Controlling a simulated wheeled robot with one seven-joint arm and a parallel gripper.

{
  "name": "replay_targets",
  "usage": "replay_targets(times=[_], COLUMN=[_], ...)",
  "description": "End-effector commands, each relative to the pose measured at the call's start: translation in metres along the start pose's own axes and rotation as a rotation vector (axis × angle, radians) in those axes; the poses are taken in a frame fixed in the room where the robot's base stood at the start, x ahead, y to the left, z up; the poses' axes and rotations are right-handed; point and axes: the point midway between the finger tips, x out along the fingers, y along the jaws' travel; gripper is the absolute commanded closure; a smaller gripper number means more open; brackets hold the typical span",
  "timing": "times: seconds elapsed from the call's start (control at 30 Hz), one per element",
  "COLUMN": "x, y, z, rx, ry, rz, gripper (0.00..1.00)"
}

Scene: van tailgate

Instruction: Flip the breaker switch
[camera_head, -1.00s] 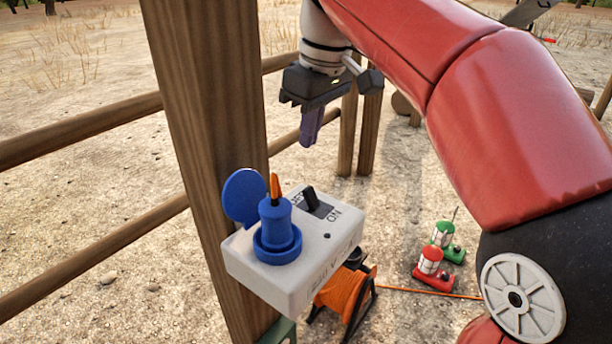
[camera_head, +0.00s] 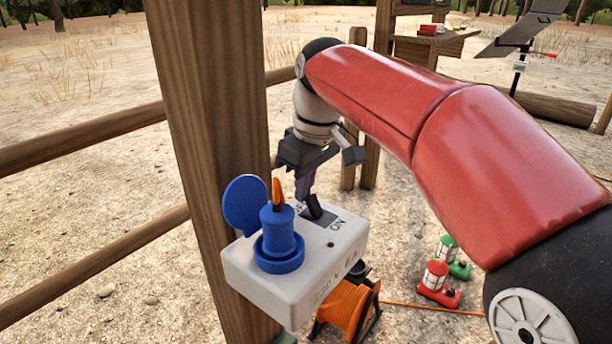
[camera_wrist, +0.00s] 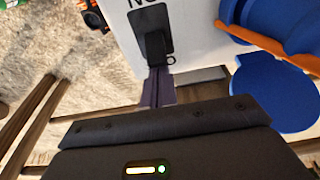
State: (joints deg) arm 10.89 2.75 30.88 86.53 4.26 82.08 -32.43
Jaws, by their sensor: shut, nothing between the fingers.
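The white breaker box (camera_head: 290,285) is fixed to the wooden post, and its top carries ON lettering and a black rocker switch (camera_head: 318,212). In the wrist view the switch (camera_wrist: 152,30) shows as a dark plate with a black lever. My gripper (camera_head: 303,196) is shut and empty, pointing down just behind the switch. In the wrist view its purple fingertips (camera_wrist: 158,82) are at the lever's near end and seem to touch it or nearly so; the exact contact is unclear. The far side of the lever is hidden from the head view.
A blue plug (camera_head: 278,235) with an orange cable stands in the box's socket, beside a raised blue lid (camera_head: 245,203). The wooden post (camera_head: 205,130) rises at the left. An orange cable reel (camera_head: 348,308) and red and green lanterns (camera_head: 438,280) lie below.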

Motion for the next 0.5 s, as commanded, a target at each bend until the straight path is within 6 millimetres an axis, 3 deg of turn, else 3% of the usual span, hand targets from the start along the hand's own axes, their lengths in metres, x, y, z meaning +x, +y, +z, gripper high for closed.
replay_targets(times=[0.5], x=[0.0014], y=[0.0000], z=[0.0019], rx=[0.000], ry=[0.026], rz=[0.001], gripper=[1.00])
